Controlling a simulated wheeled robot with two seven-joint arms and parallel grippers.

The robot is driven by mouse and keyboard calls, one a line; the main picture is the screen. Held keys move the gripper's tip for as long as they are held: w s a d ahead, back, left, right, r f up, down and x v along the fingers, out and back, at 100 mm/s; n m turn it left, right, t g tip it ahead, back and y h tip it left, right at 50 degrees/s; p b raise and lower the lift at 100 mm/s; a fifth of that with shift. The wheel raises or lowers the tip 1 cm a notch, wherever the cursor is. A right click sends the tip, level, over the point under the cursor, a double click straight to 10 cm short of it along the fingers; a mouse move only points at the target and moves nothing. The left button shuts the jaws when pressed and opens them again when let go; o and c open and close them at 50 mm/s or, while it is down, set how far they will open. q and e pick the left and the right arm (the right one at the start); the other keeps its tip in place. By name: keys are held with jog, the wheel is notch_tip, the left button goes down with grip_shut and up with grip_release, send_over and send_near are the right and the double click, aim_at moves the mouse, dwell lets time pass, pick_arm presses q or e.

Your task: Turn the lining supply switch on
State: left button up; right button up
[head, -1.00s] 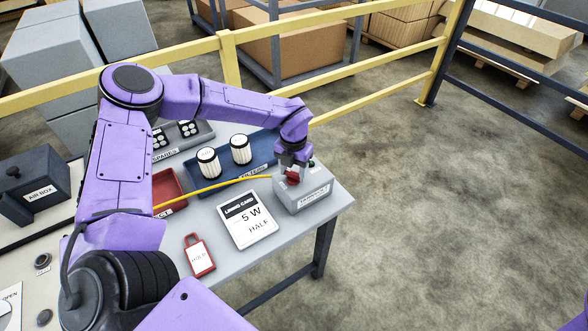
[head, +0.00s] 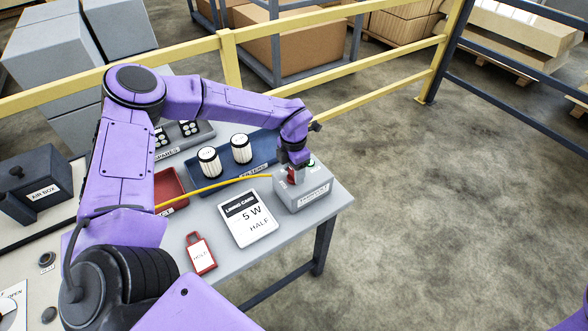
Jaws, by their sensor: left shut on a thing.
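The lining supply switch is a grey box (head: 304,198) with a label on its front, at the right end of the table. A red switch part (head: 292,176) shows on its top, and a small green spot sits beside it. My left gripper (head: 294,170) reaches down onto the top of the box and is shut on the red switch part. The fingers partly hide it, so its exact position is hard to read. A yellow cable (head: 215,187) runs from the box to the left. My right gripper is out of view.
A lining card (head: 248,218) reading "5 W HALF" and a red hold tag (head: 200,254) lie on the table (head: 270,240). A blue tray (head: 268,165) with two filters stands behind. A yellow rail (head: 375,90) runs past the table; the floor at right is clear.

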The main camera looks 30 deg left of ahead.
aim_at(293, 172)
pick_arm(q)
jog(key=shift+w+r, duration=0.1)
jog(key=o, duration=1)
jog(key=shift+o, duration=0.2)
jog(key=shift+r, duration=0.4)
notch_tip(293, 172, up, 10)
jog(key=b, duration=0.2)
jog(key=shift+f, duration=0.15)
